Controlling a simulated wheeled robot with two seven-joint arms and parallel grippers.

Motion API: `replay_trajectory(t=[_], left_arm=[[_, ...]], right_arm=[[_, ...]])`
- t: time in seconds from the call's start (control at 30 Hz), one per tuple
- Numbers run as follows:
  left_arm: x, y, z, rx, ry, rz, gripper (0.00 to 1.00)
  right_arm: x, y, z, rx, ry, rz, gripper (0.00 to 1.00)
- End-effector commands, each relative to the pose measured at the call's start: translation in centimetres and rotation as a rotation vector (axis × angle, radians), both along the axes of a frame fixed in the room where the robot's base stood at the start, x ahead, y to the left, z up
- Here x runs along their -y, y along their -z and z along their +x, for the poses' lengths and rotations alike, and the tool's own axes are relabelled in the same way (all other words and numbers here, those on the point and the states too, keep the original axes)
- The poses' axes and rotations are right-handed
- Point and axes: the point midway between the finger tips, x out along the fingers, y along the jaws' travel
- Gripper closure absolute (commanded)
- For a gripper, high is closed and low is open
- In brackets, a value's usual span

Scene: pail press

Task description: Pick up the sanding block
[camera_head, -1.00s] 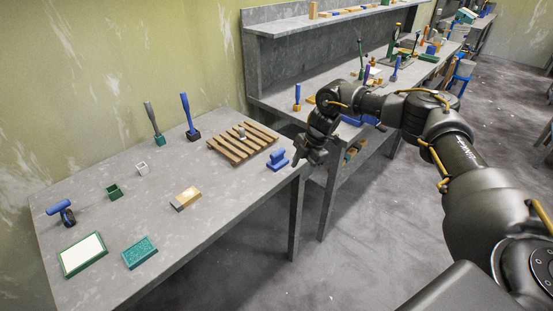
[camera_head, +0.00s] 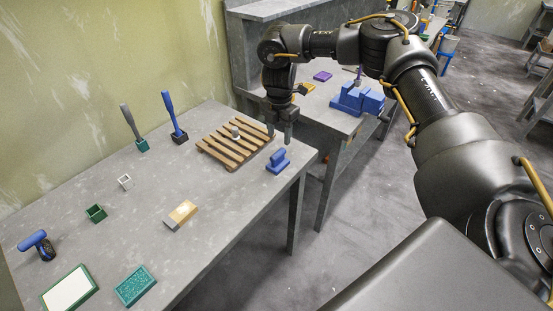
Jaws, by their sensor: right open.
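A blue block with a raised grip (camera_head: 278,161), which looks like the sanding block, rests near the right edge of the grey table (camera_head: 150,185). A tan block with a grey end (camera_head: 181,214) lies nearer the middle; I cannot rule it out as the sanding block. My right gripper (camera_head: 279,130) points down with its fingers apart and empty. It appears just above and behind the blue block in the picture, not around it. My left gripper is out of view.
A wooden slatted rack (camera_head: 226,151) stands left of the blue block, close to my right gripper. A teal pad (camera_head: 136,286) and a green-framed white board (camera_head: 69,290) lie in front. The table around the tan block is clear.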

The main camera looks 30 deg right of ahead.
Motion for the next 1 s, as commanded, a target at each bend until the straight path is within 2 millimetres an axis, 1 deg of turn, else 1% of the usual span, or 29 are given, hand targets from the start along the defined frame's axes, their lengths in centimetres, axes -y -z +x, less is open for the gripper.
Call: replay_trajectory(t=[0.07, 0.17, 0.27, 0.4, 0.5, 0.63, 0.7, 0.8, 0.9, 1.0], left_arm=[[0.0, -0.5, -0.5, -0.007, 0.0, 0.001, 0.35], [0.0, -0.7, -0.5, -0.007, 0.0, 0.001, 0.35], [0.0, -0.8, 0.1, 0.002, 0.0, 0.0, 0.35], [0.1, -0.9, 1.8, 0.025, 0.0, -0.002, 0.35], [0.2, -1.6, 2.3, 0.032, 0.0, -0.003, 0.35], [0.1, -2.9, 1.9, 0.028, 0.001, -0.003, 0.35], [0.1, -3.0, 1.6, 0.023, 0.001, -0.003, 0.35], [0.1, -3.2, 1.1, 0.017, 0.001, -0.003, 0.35], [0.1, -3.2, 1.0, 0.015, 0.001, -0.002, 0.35], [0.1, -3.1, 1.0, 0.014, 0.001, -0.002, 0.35]], right_arm=[[0.1, 1.2, -0.1, -0.004, 0.001, -0.001, 0.52], [0.1, 2.5, -0.1, -0.003, 0.001, -0.001, 0.52], [0.1, 3.2, 0.0, 0.0, 0.001, 0.0, 0.52], [0.1, 3.4, 0.0, 0.0, 0.001, 0.0, 0.52], [0.0, 4.0, -0.1, -0.003, 0.0, -0.001, 0.52], [0.0, 5.9, -0.2, -0.003, -0.001, -0.002, 0.52], [0.0, 7.1, -0.2, -0.003, 0.001, -0.002, 0.52], [0.0, 8.1, -0.1, -0.002, 0.001, -0.002, 0.52], [0.0, 8.6, -0.1, 0.0, 0.001, 0.0, 0.52], [0.0, 8.6, -0.1, 0.0, 0.001, 0.0, 0.52]])
